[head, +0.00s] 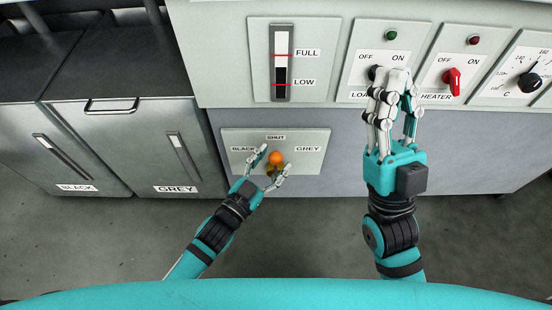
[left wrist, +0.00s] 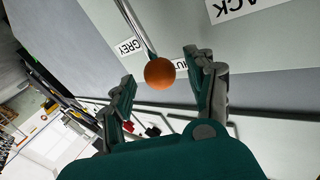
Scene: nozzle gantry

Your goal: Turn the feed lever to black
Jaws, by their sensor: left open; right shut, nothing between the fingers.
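The feed lever's orange ball knob (head: 275,158) is in front of a pale panel (head: 315,137) marked BLACK at left, SHUT at top middle and GREY at right. The knob appears just below the SHUT label. My left gripper (head: 274,160) is open, with one finger on either side of the knob. In the left wrist view the orange knob (left wrist: 159,73) shows between the open fingertips, on a thin metal rod (left wrist: 137,25). I cannot tell whether a finger touches it. My right gripper (head: 391,85) is shut and empty, in front of the upper panel's LOA... switch.
The upper panel has a FULL/LOW level gauge (head: 281,62), a red HEATER switch (head: 451,77) and a black dial (head: 529,82). Steel bins labelled BLACK (head: 77,187) and GREY (head: 176,188) stand at left. Floor below the lever panel is clear.

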